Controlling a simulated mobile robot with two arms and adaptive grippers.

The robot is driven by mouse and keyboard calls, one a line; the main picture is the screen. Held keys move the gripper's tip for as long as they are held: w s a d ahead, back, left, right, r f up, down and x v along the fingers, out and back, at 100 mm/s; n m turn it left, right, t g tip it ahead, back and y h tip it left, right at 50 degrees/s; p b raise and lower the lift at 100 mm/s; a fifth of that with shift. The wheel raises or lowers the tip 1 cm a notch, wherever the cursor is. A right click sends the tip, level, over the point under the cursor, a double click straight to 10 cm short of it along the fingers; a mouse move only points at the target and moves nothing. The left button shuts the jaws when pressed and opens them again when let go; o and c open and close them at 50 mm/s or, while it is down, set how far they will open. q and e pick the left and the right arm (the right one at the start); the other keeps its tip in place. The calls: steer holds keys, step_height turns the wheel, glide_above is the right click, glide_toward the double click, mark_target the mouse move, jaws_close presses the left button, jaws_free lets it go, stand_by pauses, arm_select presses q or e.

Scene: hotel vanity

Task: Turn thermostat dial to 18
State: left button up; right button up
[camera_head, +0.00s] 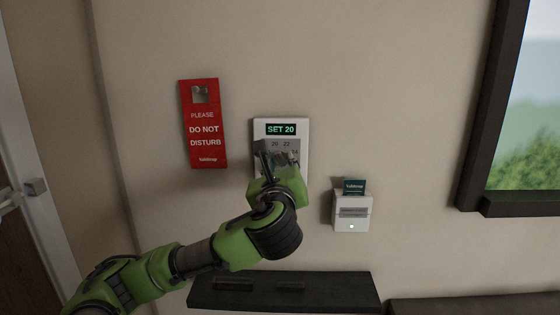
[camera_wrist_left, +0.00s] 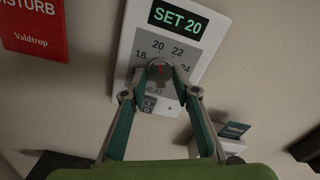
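The thermostat (camera_head: 303,132) is a white wall panel with a grey dial plate, and its display (camera_head: 281,129) reads SET 20. In the left wrist view, the round dial (camera_wrist_left: 159,68) sits below the numbers, with 18 at left, 20 and 22 above, and 24 at right. A small red mark shows on it. My left gripper (camera_head: 276,156) is at the dial; in the left wrist view its fingertips (camera_wrist_left: 161,80) close in on both sides of the dial and seem to touch it. In the head view the gripper hides the dial's lower part. My right gripper is out of view.
A red do-not-disturb sign (camera_head: 203,123) hangs left of the thermostat. A white card holder (camera_head: 352,212) with a dark card is at lower right. A window frame (camera_head: 482,150) stands at far right.

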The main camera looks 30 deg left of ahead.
arm_select(q)
steer(key=shift+s+d+r, duration=0.1)
steer(key=shift+s+r, duration=0.15)
jaws_close()
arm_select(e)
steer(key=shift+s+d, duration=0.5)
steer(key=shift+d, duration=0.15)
